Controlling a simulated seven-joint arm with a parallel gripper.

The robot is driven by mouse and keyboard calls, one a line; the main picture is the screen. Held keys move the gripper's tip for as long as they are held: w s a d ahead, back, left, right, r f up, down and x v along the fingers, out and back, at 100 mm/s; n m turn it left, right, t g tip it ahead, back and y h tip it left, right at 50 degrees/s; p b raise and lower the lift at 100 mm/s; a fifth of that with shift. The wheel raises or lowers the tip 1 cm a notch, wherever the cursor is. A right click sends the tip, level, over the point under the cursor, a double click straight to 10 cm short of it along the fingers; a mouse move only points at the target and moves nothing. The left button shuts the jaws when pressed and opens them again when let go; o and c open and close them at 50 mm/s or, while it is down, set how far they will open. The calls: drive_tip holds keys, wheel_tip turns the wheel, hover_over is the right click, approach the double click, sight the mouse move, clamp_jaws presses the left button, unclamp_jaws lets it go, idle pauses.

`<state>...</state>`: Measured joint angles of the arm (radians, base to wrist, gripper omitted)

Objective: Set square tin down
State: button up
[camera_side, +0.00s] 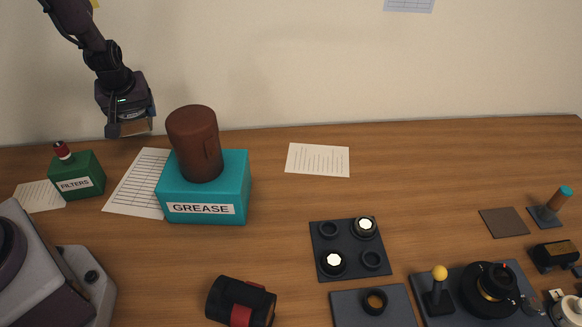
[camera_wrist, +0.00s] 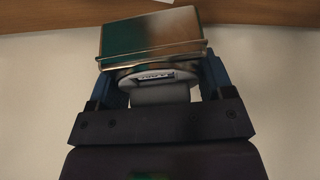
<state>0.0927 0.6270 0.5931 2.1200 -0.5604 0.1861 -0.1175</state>
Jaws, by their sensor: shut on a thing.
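My gripper (camera_side: 131,124) is at the upper left of the side view, raised in front of the wall above the back of the table. It is shut on the square tin, a shiny metal box. The tin (camera_wrist: 152,38) fills the space beyond the fingertips in the wrist view, its face mirroring teal and brown and a thin wire or rim along its near edge. In the side view only a small tan part of the tin (camera_side: 138,126) shows, the rest hidden by the fingers. A round pale part with dark print (camera_wrist: 155,76) shows between the fingers.
Lens parts and trays occupy the front right. The back centre-right wood is clear.

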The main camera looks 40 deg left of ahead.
wheel_tip(320, 180, up, 4)
drive_tip(key=shift+f, duration=0.1)
drive_tip(key=shift+w+d+r, duration=0.15)
drive_tip(key=shift+w+r, duration=0.1)
drive_tip(key=shift+r, duration=0.1)
drive_tip(key=w+d+f+m+t+h, duration=0.1)
drive_tip(key=w+d+m+t+h, duration=0.15)
drive_tip(key=w+d+m, duration=1)
drive_tip(key=w+d+m+g+h, duration=0.15)
drive_tip(key=w+d+m, duration=0.3)
drive_tip(key=d, duration=0.75)
drive_tip(key=w+d+m+h, duration=0.3)
drive_tip(key=w+d, duration=0.2)
drive_tip(key=d, duration=0.8)
drive_tip(key=shift+m, duration=0.3)
wheel_tip(320, 180, down, 10)
drive_tip(key=shift+w+r, duration=0.1)
drive_tip(key=shift+r, duration=0.15)
drive_tip(key=shift+f, duration=2.3)
drive_tip(key=shift+f, duration=0.1)
